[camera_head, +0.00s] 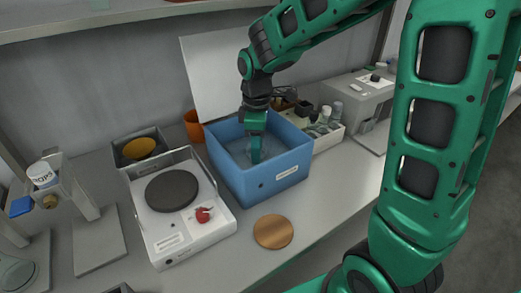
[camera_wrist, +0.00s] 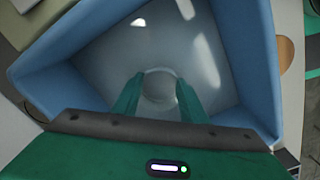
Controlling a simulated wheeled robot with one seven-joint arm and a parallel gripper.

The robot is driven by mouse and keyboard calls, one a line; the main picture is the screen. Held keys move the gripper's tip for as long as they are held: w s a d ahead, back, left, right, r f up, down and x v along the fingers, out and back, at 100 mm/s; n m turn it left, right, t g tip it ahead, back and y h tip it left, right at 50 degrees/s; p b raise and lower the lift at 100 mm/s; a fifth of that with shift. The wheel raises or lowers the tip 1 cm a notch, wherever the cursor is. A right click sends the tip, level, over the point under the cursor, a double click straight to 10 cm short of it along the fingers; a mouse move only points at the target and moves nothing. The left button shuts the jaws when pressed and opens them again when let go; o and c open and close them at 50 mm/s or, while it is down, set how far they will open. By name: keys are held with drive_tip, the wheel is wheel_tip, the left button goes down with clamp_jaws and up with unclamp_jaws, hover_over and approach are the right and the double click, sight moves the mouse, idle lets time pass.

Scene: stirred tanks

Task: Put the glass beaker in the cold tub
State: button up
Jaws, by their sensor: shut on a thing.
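The cold tub is a blue, square open-topped box (camera_head: 230,177) in the middle of the bench, with a small pale label on its front. Its blue wall also fills the sides of the wrist view (camera_wrist: 258,60). My gripper (camera_head: 255,155) points straight down inside the tub. In the wrist view its two green fingers (camera_wrist: 160,95) are shut on the clear glass beaker (camera_wrist: 159,86), seen from above as a round rim. The beaker is within the tub walls, over a pale, shiny interior. I cannot tell whether its base touches the tub's bottom. In the head view the beaker is hard to make out.
A copper-coloured disc (camera_head: 273,231) lies in front. An orange cup (camera_head: 193,126) stands behind left, and a white box of bottles (camera_head: 328,139) at the right.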

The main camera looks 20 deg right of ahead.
drive_tip(key=o, duration=1.2)
wheel_tip(320, 180, up, 12)
